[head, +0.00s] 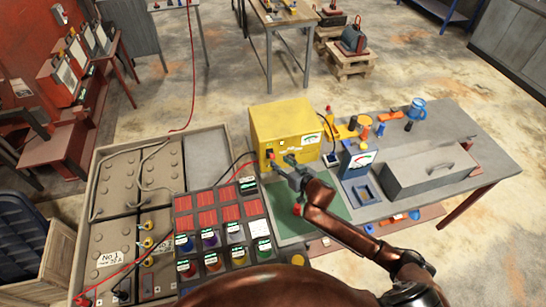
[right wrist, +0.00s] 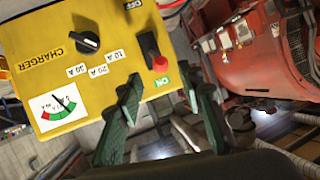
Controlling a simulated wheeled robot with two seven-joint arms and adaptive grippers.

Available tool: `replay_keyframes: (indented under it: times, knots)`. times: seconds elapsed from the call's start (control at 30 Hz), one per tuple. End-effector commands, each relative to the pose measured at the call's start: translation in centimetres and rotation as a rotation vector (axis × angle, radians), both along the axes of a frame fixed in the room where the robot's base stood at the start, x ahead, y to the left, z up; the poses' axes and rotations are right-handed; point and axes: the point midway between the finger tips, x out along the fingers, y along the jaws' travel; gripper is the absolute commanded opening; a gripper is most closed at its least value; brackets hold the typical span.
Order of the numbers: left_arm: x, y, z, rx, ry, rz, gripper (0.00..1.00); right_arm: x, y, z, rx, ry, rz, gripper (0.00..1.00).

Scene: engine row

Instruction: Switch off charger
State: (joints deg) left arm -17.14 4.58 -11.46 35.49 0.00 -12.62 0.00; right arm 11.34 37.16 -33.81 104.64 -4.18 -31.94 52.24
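The yellow charger (head: 283,132) stands at the back left of the grey bench, and it fills the left of the right wrist view (right wrist: 60,90), upside down. Its black lever switch (right wrist: 149,48) has a red tip that lies at the green ON label (right wrist: 162,81); the OFF label (right wrist: 133,4) is at the other end. A black knob (right wrist: 87,42) and a meter (right wrist: 60,105) are on the same face. My right gripper (head: 281,163) is just in front of this face. In the right wrist view its green fingers (right wrist: 167,98) are apart, with nothing between them. My left gripper is out of view.
A blue meter stand (head: 356,160), a grey box (head: 430,172) and a blue mug (head: 417,109) stand on the bench to the right.

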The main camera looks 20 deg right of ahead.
Motion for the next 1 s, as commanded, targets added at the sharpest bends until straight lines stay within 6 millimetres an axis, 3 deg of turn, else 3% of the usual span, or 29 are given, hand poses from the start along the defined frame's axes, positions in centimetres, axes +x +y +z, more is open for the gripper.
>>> replay_keyframes:
  times: [0.5, 0.87, 1.0]
  knots:
    - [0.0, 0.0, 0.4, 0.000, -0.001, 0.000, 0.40, 6.0, 1.8, -2.6, 0.000, 0.000, -0.001, 0.35]
    - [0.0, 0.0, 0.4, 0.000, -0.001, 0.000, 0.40, 6.5, 2.0, -2.8, 0.000, 0.000, -0.001, 0.35]
    - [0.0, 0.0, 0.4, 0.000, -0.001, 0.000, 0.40, 6.5, 1.9, -2.8, 0.000, 0.000, -0.001, 0.26]
